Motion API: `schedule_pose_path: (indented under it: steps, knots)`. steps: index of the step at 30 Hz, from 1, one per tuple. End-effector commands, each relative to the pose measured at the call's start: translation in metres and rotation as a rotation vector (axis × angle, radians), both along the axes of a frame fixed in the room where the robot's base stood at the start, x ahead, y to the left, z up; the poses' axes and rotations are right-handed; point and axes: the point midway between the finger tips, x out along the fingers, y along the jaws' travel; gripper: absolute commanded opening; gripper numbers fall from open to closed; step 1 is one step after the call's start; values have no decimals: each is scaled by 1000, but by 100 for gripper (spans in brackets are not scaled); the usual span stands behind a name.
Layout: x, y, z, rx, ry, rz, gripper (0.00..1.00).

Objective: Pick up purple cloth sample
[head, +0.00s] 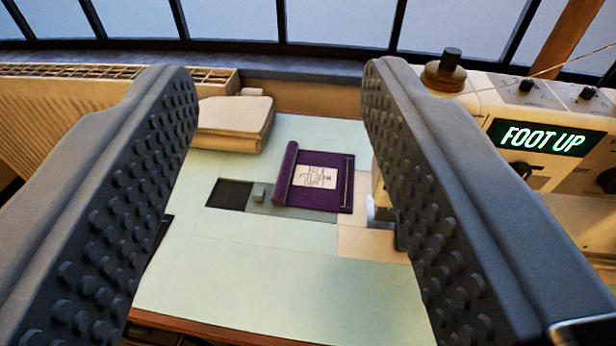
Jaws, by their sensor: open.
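The purple cloth sample (335,197) lies on the pale green table top (240,275), between my fingers in the picture and some way beyond them. Its left edge is rolled up, and a white label (316,178) with handwriting sits on it. A thin metallic strip, perhaps a pin or needle, runs along its right side. My gripper (278,170) is open and empty, with one studded finger on each side of the picture. The fingers hide parts of the table on both sides.
A sewing machine (490,110) with a lit "FOOT UP" display (541,137) stands close on the right. A black square (229,194) and a small grey block (259,191) lie left of the cloth. A beige padded block (232,126) sits behind left. The front table area is clear.

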Motion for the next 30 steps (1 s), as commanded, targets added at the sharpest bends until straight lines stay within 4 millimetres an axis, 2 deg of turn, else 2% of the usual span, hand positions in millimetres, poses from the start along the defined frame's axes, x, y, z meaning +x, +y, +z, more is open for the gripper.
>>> schedule_pose_path:
  steps: [12, 16, 20, 30]
  knots:
    - [0, 0, 0, 0, 0, 0, 46]
    - [6, 0, -1, 3, 20, 1, 46]
    - [23, 1, -4, 12, 83, 1, 46]
    - [84, 3, -20, 48, 331, -4, 46]
